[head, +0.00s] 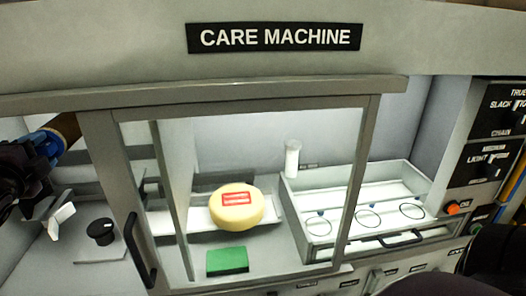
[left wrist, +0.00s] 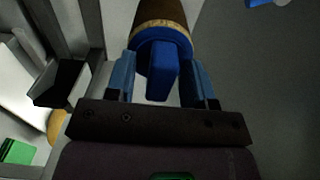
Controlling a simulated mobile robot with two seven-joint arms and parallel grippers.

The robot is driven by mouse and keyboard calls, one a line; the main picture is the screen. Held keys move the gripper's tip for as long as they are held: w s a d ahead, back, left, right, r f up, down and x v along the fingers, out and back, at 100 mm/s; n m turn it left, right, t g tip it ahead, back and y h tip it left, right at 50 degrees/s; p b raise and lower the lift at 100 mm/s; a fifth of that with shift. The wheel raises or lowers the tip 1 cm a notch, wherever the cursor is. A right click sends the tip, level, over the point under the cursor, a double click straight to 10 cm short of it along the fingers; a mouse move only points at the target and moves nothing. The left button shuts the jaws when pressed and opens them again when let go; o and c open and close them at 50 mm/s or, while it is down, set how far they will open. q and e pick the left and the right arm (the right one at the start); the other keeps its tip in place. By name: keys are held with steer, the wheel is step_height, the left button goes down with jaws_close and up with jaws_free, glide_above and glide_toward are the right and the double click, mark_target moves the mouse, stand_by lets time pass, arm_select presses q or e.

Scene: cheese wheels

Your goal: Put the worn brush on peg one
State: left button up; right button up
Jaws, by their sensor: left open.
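A brush with a brown head and a pale band (left wrist: 162,30) is at the top of the left wrist view, its blue handle pointing towards me. My left gripper (left wrist: 161,78) is open, with one blue finger on each side of that handle and gaps beside it. In the head view the brown brush head (head: 68,127) shows at the left edge, just beyond my left gripper (head: 48,142). I cannot tell from its bristles whether it is worn. No peg marked one can be made out.
The care machine has a glass door with a dark handle (head: 139,250). Behind it are a cheese wheel (head: 236,212) and a green block (head: 227,260). A white tray (head: 375,247) with several rings and a white cylinder (head: 292,158) stand right. A black knob (head: 102,231) is at left.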

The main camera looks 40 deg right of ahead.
stand_by(0.4)
stand_by(0.3)
arm_select(q)
jaws_close()
